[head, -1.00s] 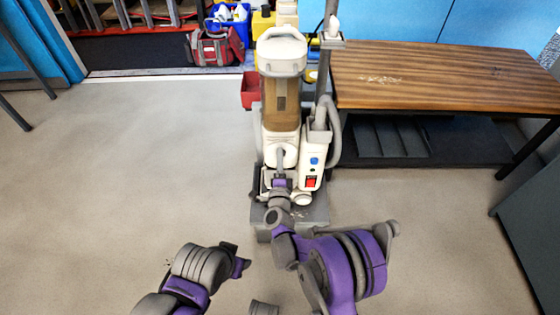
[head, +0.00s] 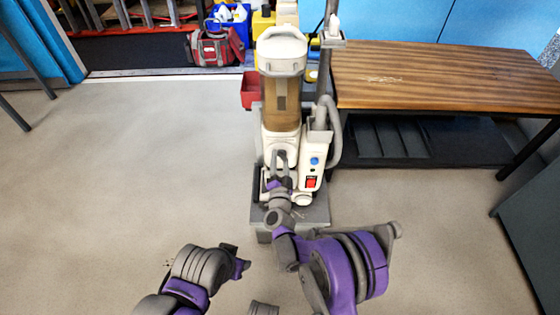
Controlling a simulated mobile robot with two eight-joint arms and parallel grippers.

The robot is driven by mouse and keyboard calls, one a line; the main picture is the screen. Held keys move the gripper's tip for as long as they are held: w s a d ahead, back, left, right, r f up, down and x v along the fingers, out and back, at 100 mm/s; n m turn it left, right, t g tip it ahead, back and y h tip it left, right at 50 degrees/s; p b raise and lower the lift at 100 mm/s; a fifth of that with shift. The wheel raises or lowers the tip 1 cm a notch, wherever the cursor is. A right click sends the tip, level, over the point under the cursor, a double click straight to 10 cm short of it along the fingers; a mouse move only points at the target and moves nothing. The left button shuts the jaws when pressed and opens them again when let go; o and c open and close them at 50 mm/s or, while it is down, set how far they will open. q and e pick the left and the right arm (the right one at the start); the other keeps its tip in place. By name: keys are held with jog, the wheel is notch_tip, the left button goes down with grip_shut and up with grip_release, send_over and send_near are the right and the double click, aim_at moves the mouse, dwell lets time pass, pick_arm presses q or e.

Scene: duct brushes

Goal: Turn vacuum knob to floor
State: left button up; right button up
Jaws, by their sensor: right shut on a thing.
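The upright vacuum (head: 282,95) stands in the middle of the head view, white with a brown see-through canister, on a grey base. A white side panel with a blue button (head: 314,161) and a red switch (head: 311,182) is on its right. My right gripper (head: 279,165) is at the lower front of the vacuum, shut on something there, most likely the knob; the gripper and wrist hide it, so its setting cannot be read. My left arm is at the lower left; the state of its gripper (head: 238,257) is unclear, and it is apart from the vacuum.
A wooden bench (head: 430,75) with a dark lower shelf stands to the right. A red bin (head: 250,90) is behind the vacuum at left. A red-grey bag (head: 212,47) and a blue caddy (head: 238,22) are at the back. The floor at left is clear.

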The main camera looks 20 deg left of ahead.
jog(key=shift+n, duration=0.3)
jog(key=o, duration=1.4)
jog(key=shift+c, duration=0.2)
jog(key=p+v, duration=0.1)
jog(key=v, duration=0.9)
jog(key=shift+s, duration=0.4)
jog(key=shift+d, duration=0.1)
